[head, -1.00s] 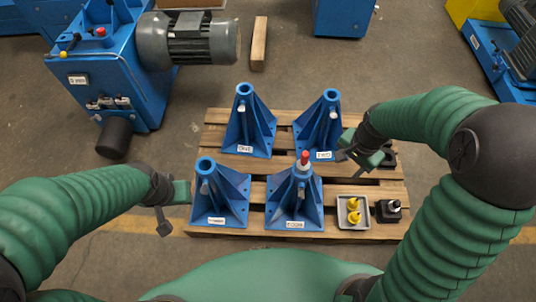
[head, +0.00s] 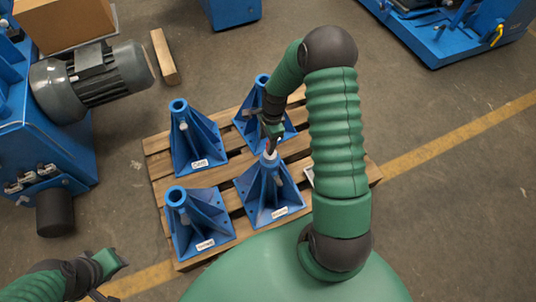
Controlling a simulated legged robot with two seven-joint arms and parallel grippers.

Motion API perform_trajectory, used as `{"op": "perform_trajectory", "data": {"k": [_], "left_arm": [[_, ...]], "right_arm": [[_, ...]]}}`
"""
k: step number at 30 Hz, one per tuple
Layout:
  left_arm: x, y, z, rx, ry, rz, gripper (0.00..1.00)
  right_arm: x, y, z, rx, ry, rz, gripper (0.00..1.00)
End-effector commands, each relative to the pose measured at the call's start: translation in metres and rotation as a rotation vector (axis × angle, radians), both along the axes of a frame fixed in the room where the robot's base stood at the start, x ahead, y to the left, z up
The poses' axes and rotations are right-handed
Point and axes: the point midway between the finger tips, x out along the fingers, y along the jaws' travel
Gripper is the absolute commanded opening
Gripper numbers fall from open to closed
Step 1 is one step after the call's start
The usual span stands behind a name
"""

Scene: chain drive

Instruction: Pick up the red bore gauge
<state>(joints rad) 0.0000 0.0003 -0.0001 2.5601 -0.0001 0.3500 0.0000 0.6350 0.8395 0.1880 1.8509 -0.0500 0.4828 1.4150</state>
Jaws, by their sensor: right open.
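The red bore gauge (head: 268,149) stands upright in the top of the front right blue stand (head: 268,190). Only a bit of its red part shows above a pale collar. My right gripper (head: 272,137) is open at the gauge's top, with its fingers pointing down. The gripper hides most of the red part, and I cannot tell whether the fingers touch it. My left gripper (head: 108,278) is at the lower left, away from the pallet, and its jaw opening is unclear.
Three more blue stands (head: 194,140) share the wooden pallet (head: 158,165). My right arm covers the pallet's right side, hiding most of a pale tray (head: 309,176). A blue machine with a grey motor (head: 92,82) stands at left.

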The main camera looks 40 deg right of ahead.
Motion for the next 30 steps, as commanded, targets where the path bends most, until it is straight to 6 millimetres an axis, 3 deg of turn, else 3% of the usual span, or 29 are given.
{"op": "perform_trajectory", "data": {"k": [9, 17, 27, 30], "left_arm": [[0.000, 0.000, -0.010, 0.000, 0.000, 0.000, 0.36], [0.000, 0.000, -0.010, 0.000, 0.000, 0.000, 0.36], [0.000, 0.000, -0.010, 0.000, 0.000, 0.000, 0.36], [0.000, 0.000, -0.010, 0.000, 0.000, 0.000, 0.36]], "right_arm": [[0.000, -0.006, -0.053, 0.005, 0.000, -0.001, 0.51], [0.000, -0.003, -0.055, 0.001, 0.000, 0.000, 0.51], [0.000, -0.004, -0.056, 0.003, 0.001, -0.001, 0.07], [-0.001, -0.005, -0.056, 0.003, 0.001, -0.001, 0.00]]}}
